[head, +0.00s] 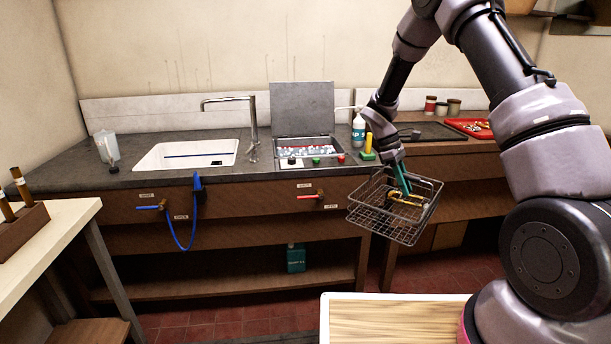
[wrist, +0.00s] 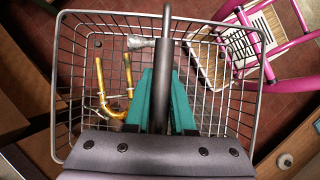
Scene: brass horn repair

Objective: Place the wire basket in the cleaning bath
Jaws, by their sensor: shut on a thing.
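The wire basket (head: 392,217) hangs in the air in front of the counter, slightly tilted, in the head view. My gripper (head: 402,180) is shut on its handle, which stands up between the teal fingers (wrist: 158,100) in the wrist view. The basket's rim (wrist: 62,80) surrounds the fingers there. A brass tube part (wrist: 104,92) and a small silvery piece (wrist: 141,42) lie in the basket. The cleaning bath (head: 309,149) is set into the counter, left of my gripper, with its grey lid (head: 302,108) raised. Clear, bubbly-looking contents show inside it.
A white sink (head: 187,154) with a tall tap (head: 252,120) lies left of the bath. A white bottle (head: 358,130) and a yellow-and-green item (head: 368,146) stand right of it. A wood-topped surface (head: 395,315) is in the foreground.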

